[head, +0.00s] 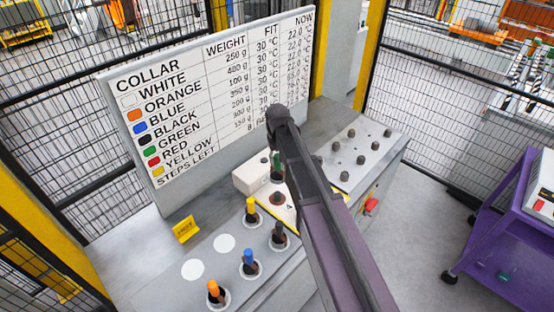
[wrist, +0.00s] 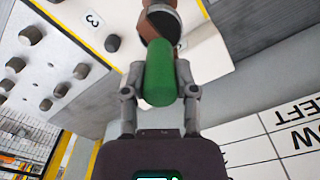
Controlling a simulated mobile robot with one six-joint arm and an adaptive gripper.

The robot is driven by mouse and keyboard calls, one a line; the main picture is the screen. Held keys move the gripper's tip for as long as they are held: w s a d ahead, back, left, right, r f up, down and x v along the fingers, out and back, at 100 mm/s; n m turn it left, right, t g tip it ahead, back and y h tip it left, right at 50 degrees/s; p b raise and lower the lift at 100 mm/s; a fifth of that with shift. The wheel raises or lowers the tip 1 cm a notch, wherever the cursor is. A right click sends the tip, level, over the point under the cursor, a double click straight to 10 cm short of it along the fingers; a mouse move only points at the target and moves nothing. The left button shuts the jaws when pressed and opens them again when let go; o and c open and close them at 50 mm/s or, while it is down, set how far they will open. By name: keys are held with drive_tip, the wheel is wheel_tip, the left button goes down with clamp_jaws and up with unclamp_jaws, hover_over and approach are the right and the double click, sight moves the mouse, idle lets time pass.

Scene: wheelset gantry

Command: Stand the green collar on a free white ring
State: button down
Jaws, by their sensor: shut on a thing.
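The green collar (wrist: 158,78) is between the two fingers of my gripper (wrist: 158,72) in the wrist view, and the gripper is shut on it. A brown and dark round part (wrist: 158,20) lies at the collar's far end; I cannot tell whether they touch. In the head view the green collar (head: 276,158) shows beside my arm, above a white block (head: 256,175), and my arm hides part of it. Two free white rings, one (head: 224,244) farther back and one (head: 192,270) nearer the left edge, lie flat on the grey bench.
Yellow (head: 251,207), black (head: 279,236), blue (head: 248,262) and orange (head: 213,292) collars stand on other rings. A yellow sign (head: 186,229) stands at the bench's left edge. A large chart board (head: 215,100) rises behind. Dark pegs (head: 361,160) fill the right plate.

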drive_tip(key=shift+r+p, duration=1.35)
drive_tip(key=shift+r, duration=0.1)
drive_tip(key=shift+a+f, duration=0.1)
